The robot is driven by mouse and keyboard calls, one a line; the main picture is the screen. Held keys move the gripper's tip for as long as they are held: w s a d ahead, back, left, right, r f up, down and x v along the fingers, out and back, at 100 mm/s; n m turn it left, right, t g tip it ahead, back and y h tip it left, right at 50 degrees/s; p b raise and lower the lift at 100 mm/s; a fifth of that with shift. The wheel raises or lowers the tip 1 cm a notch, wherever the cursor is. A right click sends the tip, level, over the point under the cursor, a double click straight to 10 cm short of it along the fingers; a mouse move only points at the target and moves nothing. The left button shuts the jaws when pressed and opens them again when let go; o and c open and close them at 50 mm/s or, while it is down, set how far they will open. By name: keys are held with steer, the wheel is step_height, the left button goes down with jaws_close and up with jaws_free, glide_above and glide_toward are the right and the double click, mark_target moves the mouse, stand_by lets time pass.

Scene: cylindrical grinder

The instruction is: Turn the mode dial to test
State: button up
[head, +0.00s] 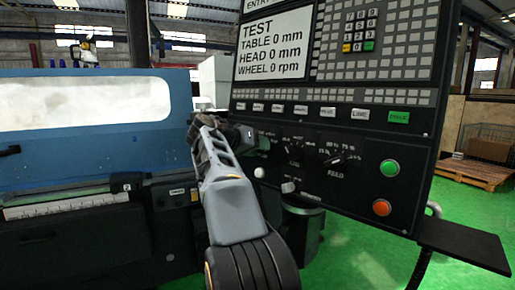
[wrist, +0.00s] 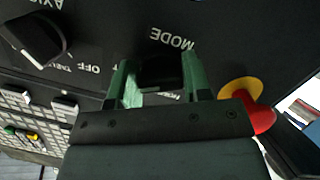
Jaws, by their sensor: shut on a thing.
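The mode dial (wrist: 161,72) is a dark knob on the black panel, under an upside-down "MODE" label in the wrist view. My gripper (wrist: 160,80) has its two green fingers on either side of the dial and is shut on it. Much of the dial is hidden between the fingers, and its pointer mark cannot be made out. In the head view my gripper (head: 258,140) reaches the left part of the control panel, and my arm hides the dial. The screen (head: 274,46) reads "TEST", with table 0 mm, head 0 mm and wheel 0 rpm.
Another black knob (wrist: 32,38) is near the dial in the wrist view. A red emergency button (wrist: 262,118) on a yellow ring is close to the fingers. A feed knob (head: 337,160), a green button (head: 390,168) and a red-orange button (head: 382,207) are farther right.

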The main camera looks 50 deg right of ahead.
steer(key=o, duration=0.9)
steer(key=shift+a, duration=0.1)
steer(key=p+v, duration=0.2)
steer(key=v, duration=1.1)
steer(key=shift+a+r, duration=0.25)
